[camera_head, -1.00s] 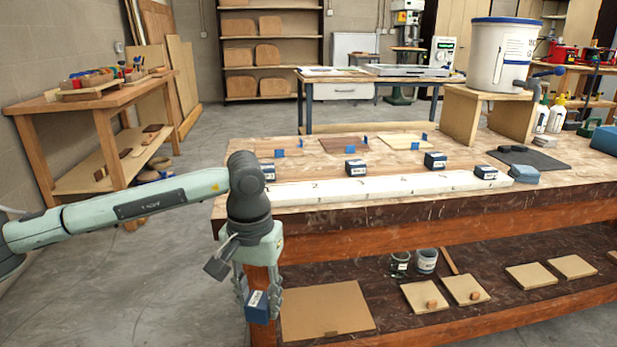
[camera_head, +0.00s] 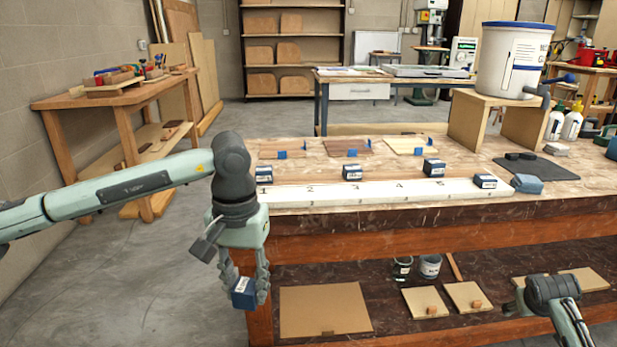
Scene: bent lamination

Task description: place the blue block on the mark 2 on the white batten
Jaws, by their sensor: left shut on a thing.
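My left gripper (camera_head: 243,288) points down in front of the bench's left front corner. It is shut on a blue block (camera_head: 241,296) with a white label, held below the bench-top level. The white batten (camera_head: 380,194) lies along the bench's front edge, with a row of numbers on it. Its mark 2 (camera_head: 310,190) is near the left end, right of mark 1, and looks bare.
Similar blue blocks stand behind the batten at the left (camera_head: 263,173), middle (camera_head: 352,172) and right (camera_head: 433,167). Another blue block (camera_head: 485,181) is at the batten's right end. The bench edge (camera_head: 390,222) lies between my held block and the batten.

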